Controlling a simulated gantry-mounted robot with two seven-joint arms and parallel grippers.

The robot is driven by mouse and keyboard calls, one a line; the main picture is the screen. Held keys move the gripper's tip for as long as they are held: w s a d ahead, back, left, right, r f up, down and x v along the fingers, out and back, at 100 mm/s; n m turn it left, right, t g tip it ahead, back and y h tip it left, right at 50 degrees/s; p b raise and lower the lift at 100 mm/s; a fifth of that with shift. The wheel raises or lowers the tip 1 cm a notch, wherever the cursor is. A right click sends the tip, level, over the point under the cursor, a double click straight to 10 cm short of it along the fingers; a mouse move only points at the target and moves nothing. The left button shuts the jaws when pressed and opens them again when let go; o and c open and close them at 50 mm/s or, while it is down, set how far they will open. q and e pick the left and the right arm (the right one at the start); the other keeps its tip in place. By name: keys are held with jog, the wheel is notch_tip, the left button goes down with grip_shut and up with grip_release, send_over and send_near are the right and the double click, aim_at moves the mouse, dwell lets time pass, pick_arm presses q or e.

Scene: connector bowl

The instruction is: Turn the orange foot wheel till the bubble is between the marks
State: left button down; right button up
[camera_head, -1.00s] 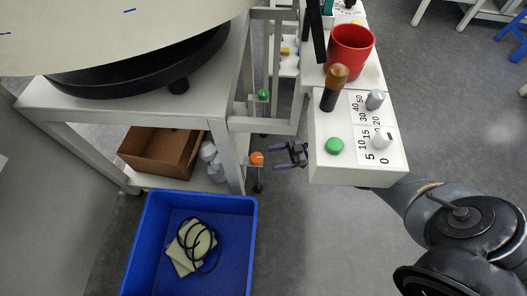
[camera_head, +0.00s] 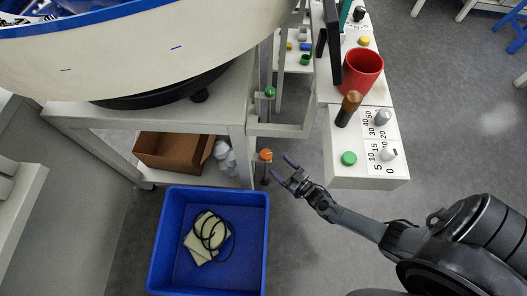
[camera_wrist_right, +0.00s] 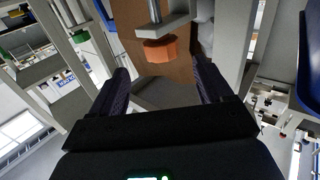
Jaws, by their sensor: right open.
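The orange foot wheel (camera_head: 265,155) sits low on the frame beside the table leg in the head view. In the right wrist view the wheel (camera_wrist_right: 160,49) hangs below a grey bracket, beyond and between my fingertips. My right gripper (camera_head: 281,170) is open and empty, a little below and right of the wheel, apart from it. Its two fingers also show in the right wrist view (camera_wrist_right: 162,85). A green foot wheel (camera_head: 270,92) is higher up on the same frame. I cannot make out the bubble or its marks. My left gripper is not in view.
A blue crate (camera_head: 157,240) with a cable inside stands on the floor below the wheel. A brown box (camera_head: 160,150) is on the lower shelf. A white panel (camera_head: 350,180) with knobs and a red cup (camera_head: 362,70) stand right of the wheel. Grey floor (camera_head: 320,250) is clear.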

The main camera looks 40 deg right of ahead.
aim_at(262, 152)
jog(key=w+b, duration=0.1)
jog(key=w, duration=0.2)
jog(key=w+b, duration=0.1)
jog(key=w, duration=0.2)
jog(key=w+a+b, duration=0.1)
jog(key=w, duration=0.2)
jog(key=shift+w+b, duration=0.1)
jog(key=shift+b, duration=0.2)
jog(key=shift+w+a+r, duration=0.1)
jog(key=shift+w, duration=0.5)
jog(key=shift+c, duration=0.2)
jog(key=c, duration=0.9)
jog(key=n+g+y+b, duration=0.1)
jog(key=n+y, duration=0.2)
jog(key=y, duration=0.1)
jog(key=shift+s+a+y, duration=0.1)
jog(key=shift+a+y, duration=0.05)
jog(key=shift+y, duration=0.15)
jog(key=shift+a, duration=0.1)
jog(key=o, duration=0.9)
jog(key=shift+o, duration=0.2)
